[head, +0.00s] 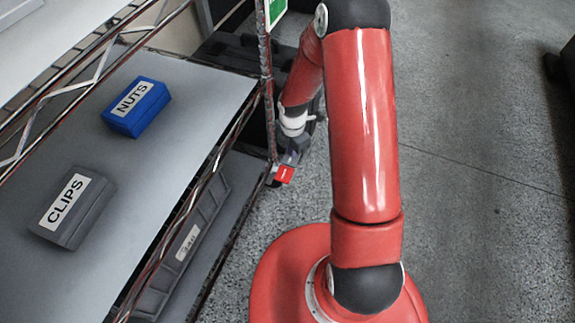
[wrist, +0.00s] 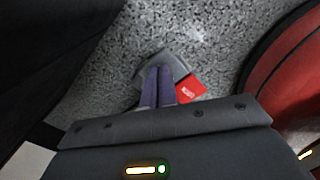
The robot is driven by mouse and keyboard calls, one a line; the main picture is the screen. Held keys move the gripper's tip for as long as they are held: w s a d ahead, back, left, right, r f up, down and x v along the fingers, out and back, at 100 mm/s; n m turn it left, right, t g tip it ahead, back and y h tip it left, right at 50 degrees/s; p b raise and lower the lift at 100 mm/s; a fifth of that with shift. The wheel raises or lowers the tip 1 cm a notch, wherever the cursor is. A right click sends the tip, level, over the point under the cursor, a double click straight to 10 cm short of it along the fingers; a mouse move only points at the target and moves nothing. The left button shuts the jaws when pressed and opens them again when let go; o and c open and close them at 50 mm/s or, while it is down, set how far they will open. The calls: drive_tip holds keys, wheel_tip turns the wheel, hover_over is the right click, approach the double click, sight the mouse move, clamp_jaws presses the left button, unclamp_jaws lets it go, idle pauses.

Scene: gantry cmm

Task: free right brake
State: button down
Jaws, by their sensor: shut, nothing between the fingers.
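A small red tab with white lettering (head: 284,174) sits low at the foot of the rack's near post, by the floor. I take it to be the brake; the lettering is too small to read surely. It also shows in the wrist view, as a red tab (wrist: 191,90) just right of my fingertips. My gripper (wrist: 158,70) is shut and empty, its two purple fingers together, pointing down over a grey part (wrist: 178,64) beside the tab. Whether the fingers touch it I cannot tell.
A wire rack (head: 262,90) stands at left, its grey shelf (head: 190,100) holding a blue NUTS box (head: 136,107) and a grey CLIPS box (head: 71,208). A long grey bin (head: 185,250) lies below. Speckled floor (head: 470,140) is open to the right.

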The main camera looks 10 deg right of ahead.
drive_tip(key=shift+f+b, duration=0.3)
drive_tip(key=shift+f, duration=0.25)
drive_tip(key=shift+r, duration=0.1)
wheel_tip(320, 180, up, 9)
drive_tip(key=p, duration=0.7)
drive_tip(key=shift+p, duration=0.4)
idle(0.4)
